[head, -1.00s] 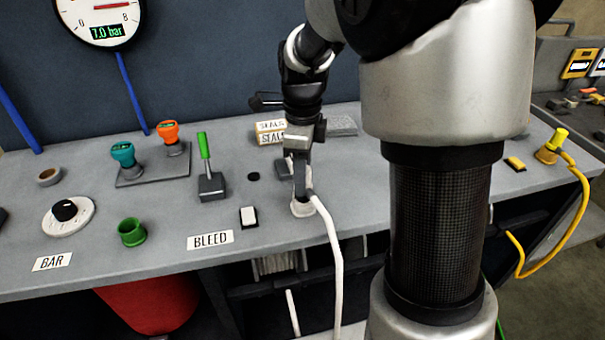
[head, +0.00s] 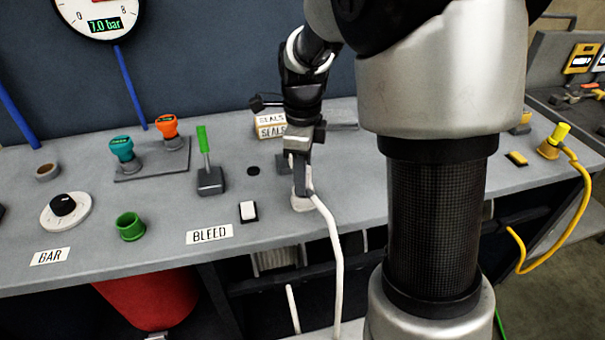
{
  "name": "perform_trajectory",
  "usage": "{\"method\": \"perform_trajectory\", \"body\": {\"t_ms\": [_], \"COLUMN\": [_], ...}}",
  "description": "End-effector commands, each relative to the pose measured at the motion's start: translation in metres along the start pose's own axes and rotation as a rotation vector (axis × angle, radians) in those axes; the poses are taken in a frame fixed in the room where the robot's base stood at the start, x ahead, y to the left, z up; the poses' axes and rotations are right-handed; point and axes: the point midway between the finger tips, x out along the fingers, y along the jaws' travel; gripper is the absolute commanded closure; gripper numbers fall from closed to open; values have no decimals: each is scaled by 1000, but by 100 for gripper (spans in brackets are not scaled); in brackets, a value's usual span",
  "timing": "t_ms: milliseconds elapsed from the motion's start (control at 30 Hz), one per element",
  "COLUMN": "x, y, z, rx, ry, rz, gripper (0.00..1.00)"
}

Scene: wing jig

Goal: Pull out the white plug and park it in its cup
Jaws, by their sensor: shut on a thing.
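My gripper (head: 300,186) points down over the front part of the grey bench, shut on the white plug (head: 309,189). The plug is mostly hidden by the fingers. A white cable (head: 337,260) runs from it over the bench's front edge and hangs down. Directly below the plug is a pale round cup-like fitting (head: 303,206) on the bench top. I cannot tell whether the plug is seated in it or just above it.
A white rocker switch (head: 248,211), the BLEED label (head: 210,234) and a green-handled lever (head: 205,160) are to the left. Boxes marked SEALS (head: 270,126) stand behind my gripper. A green cup (head: 130,227) is further left. A yellow plug (head: 554,141) with its cable is far right.

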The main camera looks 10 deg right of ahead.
Motion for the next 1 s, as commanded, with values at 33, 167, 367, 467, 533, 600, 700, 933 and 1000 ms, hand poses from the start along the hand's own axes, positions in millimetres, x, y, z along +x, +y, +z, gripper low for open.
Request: {"method": "perform_trajectory", "body": {"t_ms": [33,167,367,467,533,600,700,933,1000], "x": [-1,-1,-1,-1,-6,-14,-33,-90,-107], "y": [0,0,0,0,0,-1,-1,-1,-1], "z": [0,0,0,0,0,0,0,1,1], "rx": [0,0,0,0,0,0,0,0,0], "ry": [0,0,0,0,0,-1,-2,-3,-3], "rz": [-1,-1,-1,0,-1,-3,-4,-6,-5], "gripper": [90,47,47,47,47,47,47,47,47]}}
